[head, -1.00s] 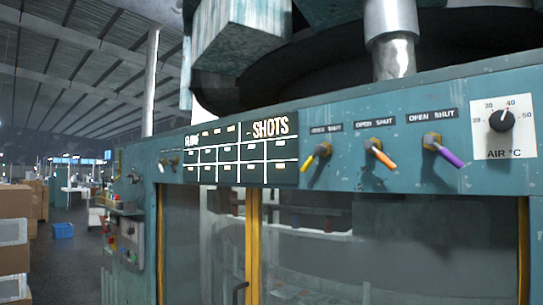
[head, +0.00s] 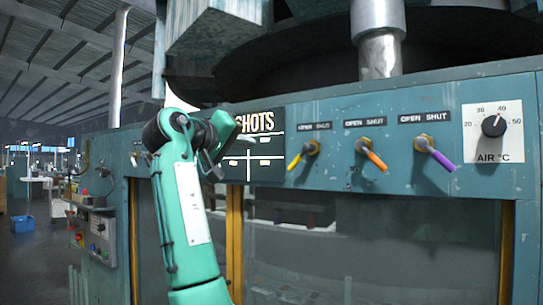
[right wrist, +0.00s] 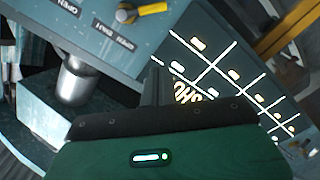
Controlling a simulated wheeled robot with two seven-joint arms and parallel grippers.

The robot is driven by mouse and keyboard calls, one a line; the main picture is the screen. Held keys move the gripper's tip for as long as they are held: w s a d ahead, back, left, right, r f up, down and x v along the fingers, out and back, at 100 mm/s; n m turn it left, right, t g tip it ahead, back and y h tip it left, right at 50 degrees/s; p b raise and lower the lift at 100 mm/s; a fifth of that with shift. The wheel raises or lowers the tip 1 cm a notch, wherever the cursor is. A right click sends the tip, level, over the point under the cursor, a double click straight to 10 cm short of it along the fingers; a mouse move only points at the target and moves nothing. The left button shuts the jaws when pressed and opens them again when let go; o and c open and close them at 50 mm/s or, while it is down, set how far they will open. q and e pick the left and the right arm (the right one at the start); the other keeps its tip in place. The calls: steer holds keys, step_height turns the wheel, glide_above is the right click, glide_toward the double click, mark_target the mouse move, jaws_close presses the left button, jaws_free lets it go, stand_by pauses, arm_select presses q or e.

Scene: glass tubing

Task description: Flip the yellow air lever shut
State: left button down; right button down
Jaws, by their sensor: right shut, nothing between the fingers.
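My right gripper (head: 213,168) is to the left of the lever, in front of the board, and apart from the lever. In the right wrist view its dark fingers (right wrist: 157,86) are together with nothing between them. My left gripper is not in view.
An orange lever (head: 375,160) and a purple lever (head: 443,158) stand to the right, both tilted down-right. An air temperature dial (head: 493,126) is at the far right. The black SHOTS board (head: 268,172) is partly hidden by my right arm. Glass doors lie below.

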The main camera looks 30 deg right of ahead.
mark_target(300, 159)
steer(key=shift+d, duration=0.15)
steer(key=d+f+p, duration=0.1)
steer(key=d+p, duration=0.1)
steer(key=d, duration=0.1)
steer(key=d+f+p, duration=0.1)
steer(key=d+p, duration=0.2)
steer(key=d, duration=0.1)
steer(key=w+d+f+p, duration=0.1)
steer(key=d+p, duration=0.2)
steer(key=d, duration=0.1)
steer(key=shift+w+f, duration=0.1)
stand_by(0.3)
